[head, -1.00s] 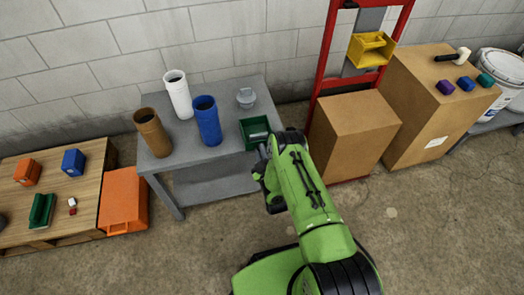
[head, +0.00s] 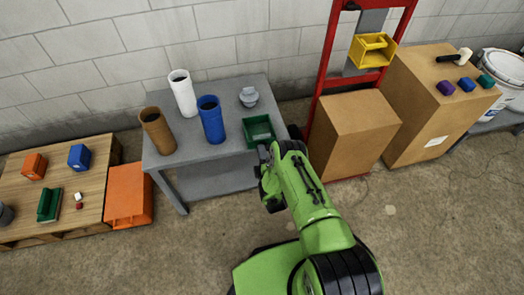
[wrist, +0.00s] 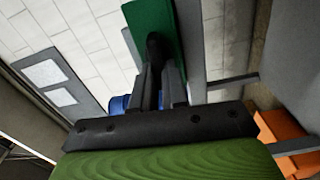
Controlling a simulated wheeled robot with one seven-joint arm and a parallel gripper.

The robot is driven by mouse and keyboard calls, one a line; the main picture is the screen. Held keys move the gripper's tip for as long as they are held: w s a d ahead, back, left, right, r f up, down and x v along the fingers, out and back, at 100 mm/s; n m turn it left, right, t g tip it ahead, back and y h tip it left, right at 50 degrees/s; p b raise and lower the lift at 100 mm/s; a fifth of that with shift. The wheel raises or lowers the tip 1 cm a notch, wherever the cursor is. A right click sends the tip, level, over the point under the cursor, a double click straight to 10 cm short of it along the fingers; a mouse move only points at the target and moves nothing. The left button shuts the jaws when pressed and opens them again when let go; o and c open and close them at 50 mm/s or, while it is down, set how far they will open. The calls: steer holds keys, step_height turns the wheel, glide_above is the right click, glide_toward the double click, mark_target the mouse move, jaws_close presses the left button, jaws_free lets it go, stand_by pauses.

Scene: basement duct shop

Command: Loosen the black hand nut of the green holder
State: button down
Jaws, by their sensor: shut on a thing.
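The green holder (head: 259,128) stands at the front right corner of the grey table; in the head view it looks like an open box. In the wrist view its flat green face (wrist: 152,17) is close in front of my gripper (wrist: 157,72). A dark rounded piece, the black hand nut (wrist: 155,43), sits between the two fingers, which are shut on it. My gripper (head: 265,158) is at the near side of the holder in the head view, where my own wrist hides the nut.
A blue tube (head: 211,121), a brown tube (head: 158,131), a white tube (head: 183,94) and a grey fitting (head: 248,97) stand on the grey table (head: 222,152). Cardboard boxes (head: 352,130) and a red frame (head: 327,62) are to the right. An orange bin (head: 128,197) stands left.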

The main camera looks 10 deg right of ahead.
steer(key=shift+f+n, duration=0.1)
steer(key=shift+n, duration=0.5)
steer(key=c, duration=1.2)
jaws_free()
steer(key=shift+o, duration=0.2)
